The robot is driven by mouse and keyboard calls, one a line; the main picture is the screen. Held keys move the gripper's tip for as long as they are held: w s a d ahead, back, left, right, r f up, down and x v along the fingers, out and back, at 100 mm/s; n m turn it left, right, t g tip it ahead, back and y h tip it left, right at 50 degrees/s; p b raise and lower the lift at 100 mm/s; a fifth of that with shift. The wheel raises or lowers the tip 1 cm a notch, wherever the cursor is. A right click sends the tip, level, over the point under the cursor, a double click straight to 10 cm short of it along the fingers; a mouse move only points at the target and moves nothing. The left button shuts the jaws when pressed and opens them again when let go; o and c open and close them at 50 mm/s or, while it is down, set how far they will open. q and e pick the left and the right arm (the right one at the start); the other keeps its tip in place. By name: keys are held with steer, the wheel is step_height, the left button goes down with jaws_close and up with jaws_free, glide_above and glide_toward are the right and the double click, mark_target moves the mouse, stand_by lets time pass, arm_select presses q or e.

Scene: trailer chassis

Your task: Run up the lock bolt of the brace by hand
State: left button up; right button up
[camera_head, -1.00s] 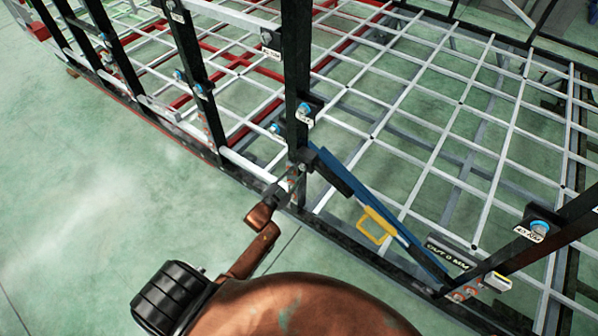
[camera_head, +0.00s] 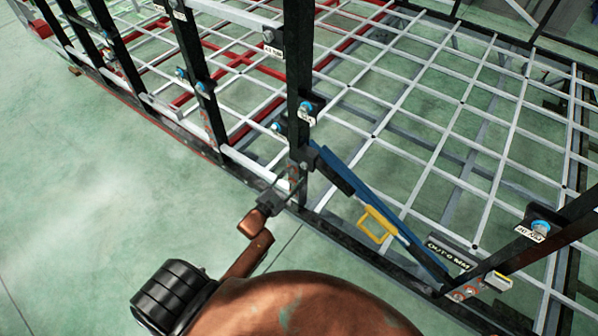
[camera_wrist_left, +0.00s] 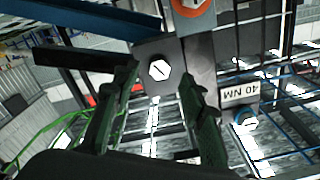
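The brace (camera_head: 345,172) is a blue bar sloping from a black upright post down to the lower frame rail, with a yellow handle (camera_head: 376,222) partway. The lock bolt (camera_wrist_left: 159,70) is a pale hex head with a slot mark on a grey plate in the left wrist view. My left gripper (camera_head: 285,190) is beside the post near the brace's upper end. In the left wrist view its two dark green fingers (camera_wrist_left: 161,88) are apart, with the bolt head framed between their tips; contact cannot be told. The bolt is not clear in the head view. My right gripper is not shown.
A plate reading "OUT 0 MM" (camera_head: 449,255) is by the brace's lower end. Black posts and white grid bars surround the work. Green floor (camera_head: 70,210) at left is open.

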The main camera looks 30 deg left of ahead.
arm_select(q)
steer(key=s, duration=0.8)
steer(key=shift+a, duration=0.25)
steer(key=s+f+n+g+y+b, duration=0.1)
steer(key=s+f+g, duration=0.3)
steer(key=f, duration=0.8)
steer(key=s+f+n+g+b, duration=0.15)
steer(key=s+f, duration=0.45)
steer(key=f, duration=0.6)
steer(key=s+f+n+g+y+b, duration=0.1)
steer(key=s+f+g, duration=0.3)
steer(key=f, duration=0.9)
steer(key=s+d+f+g+b, duration=0.1)
steer(key=s+f+g, duration=0.1)
steer(key=s+f, duration=0.5)
steer(key=s+d+f+n+g+b, duration=0.1)
steer(key=s+f, duration=0.5)
steer(key=s, duration=0.8)
steer(key=s+d+f+n+g+b, duration=0.1)
steer(key=s+d+f+g, duration=0.2)
steer(key=s+f, duration=0.4)
steer(key=s+g, duration=0.1)
steer(key=s, duration=0.3)
steer(key=shift+d+f+h, duration=0.15)
steer(key=shift+f+h, duration=0.15)
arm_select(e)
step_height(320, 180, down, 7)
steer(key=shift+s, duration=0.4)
